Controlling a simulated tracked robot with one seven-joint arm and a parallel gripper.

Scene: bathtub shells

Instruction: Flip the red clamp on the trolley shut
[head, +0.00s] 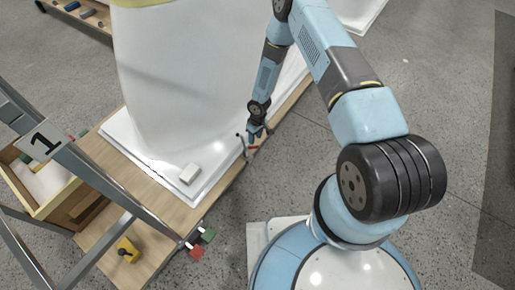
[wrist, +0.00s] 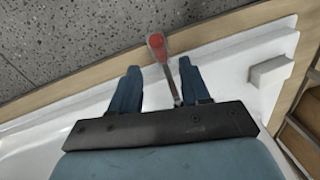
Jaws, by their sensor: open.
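The red clamp (wrist: 157,42) shows in the wrist view as a red-tipped handle on a metal lever, at the edge of the trolley (wrist: 215,35). Its lever passes between the two fingers of my gripper (wrist: 160,67), and the red tip stands beyond the fingertips. The fingers are apart, one on each side of the lever; I cannot tell whether either touches it. The lever's lower end is hidden behind my gripper. In the head view my gripper (head: 255,133) is low at the trolley's right edge, with a small patch of the red clamp (head: 253,147) beside it.
A large white shell (head: 190,70) stands on the wooden trolley (head: 165,215). A small white block (head: 189,173) sits on its flange. Red (head: 196,252) and green (head: 208,235) pieces stick out at the near corner. A metal frame with a sign (head: 42,143) is left.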

